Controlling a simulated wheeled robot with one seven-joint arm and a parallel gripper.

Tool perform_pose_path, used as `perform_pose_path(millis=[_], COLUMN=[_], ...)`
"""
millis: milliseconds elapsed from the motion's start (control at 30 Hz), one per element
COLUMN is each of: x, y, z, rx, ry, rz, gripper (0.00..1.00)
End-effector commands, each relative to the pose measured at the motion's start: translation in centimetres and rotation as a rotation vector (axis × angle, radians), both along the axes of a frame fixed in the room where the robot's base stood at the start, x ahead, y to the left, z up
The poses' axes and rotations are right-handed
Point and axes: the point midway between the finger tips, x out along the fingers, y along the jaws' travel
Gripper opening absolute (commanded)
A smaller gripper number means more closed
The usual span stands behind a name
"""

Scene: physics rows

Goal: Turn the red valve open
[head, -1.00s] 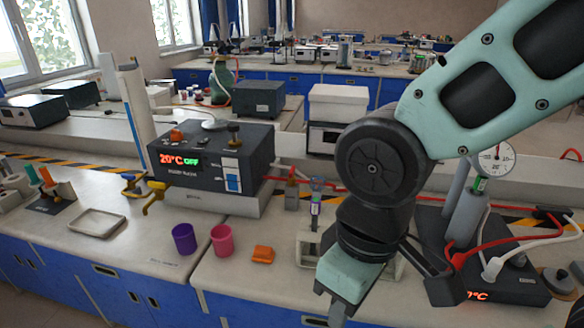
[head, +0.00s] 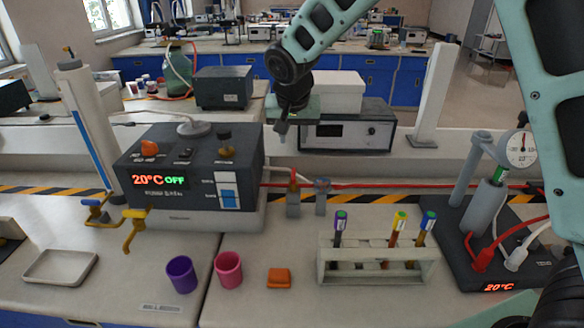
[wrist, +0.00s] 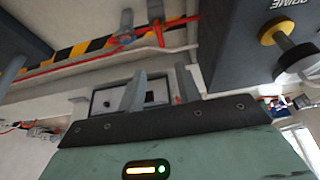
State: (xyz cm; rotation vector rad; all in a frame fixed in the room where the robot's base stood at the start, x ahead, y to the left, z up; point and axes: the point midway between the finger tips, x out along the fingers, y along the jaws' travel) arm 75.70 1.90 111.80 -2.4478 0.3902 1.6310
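The red valve (head: 294,178) is a small upright red handle on a grey block, just right of the pump machine, by the red tubing. It also shows in the wrist view (wrist: 158,32) at the top, beyond my fingers. My gripper (head: 282,132) hangs above and behind the valve in the head view, apart from it. In the wrist view my gripper (wrist: 161,75) has its two fingers spread with nothing between them. The handle's exact angle is too small to tell.
A second valve with a blue-grey top (head: 321,186) stands close right of the red one. The pump machine (head: 190,170) reads 20°C OFF. A test-tube rack (head: 375,272), purple cup (head: 181,275) and pink cup (head: 228,270) stand in front. A gauge stand (head: 485,195) is at right.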

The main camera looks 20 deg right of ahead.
Motion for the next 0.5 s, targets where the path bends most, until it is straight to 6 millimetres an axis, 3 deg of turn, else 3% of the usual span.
perform_pose_path(millis=[500], x=[3.7], y=[-1.3], z=[-9.8], rx=[-0.001], ry=[0.007], rz=[0.001], gripper=[0.34])
